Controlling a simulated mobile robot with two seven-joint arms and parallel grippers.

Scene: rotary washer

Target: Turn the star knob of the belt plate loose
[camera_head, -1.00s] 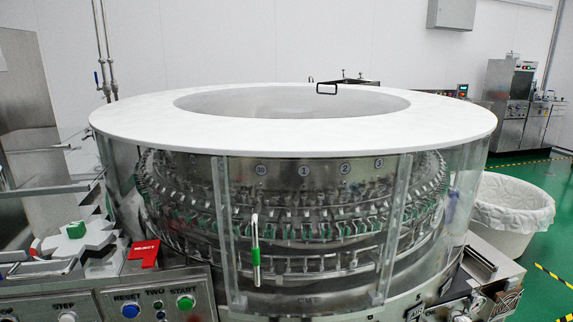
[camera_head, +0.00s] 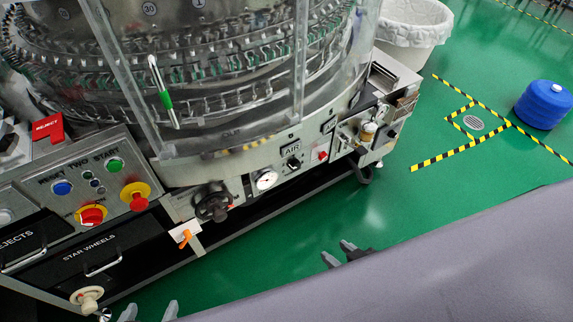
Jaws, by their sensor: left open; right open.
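A black lobed knob (camera_head: 213,203) sits on the lower front of the washer, left of the round gauge. A beige knob (camera_head: 87,298) sticks out low at the bottom left, under the star wheels drawer. No label marks either as the belt plate's star knob, so I cannot tell which it is. My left gripper (camera_head: 149,311) shows only its fingertips at the bottom edge, apart and empty, right of the beige knob. My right gripper (camera_head: 340,254) is open and empty over the green floor, right of and below the black knob.
The washer's clear guard with a green-banded handle (camera_head: 162,90) stands above. A panel with buttons and a red emergency stop (camera_head: 136,193) is at left. An orange lever (camera_head: 184,238) hangs below the black knob. The green floor (camera_head: 300,225) in front is clear. A blue drum (camera_head: 543,104) stands far right.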

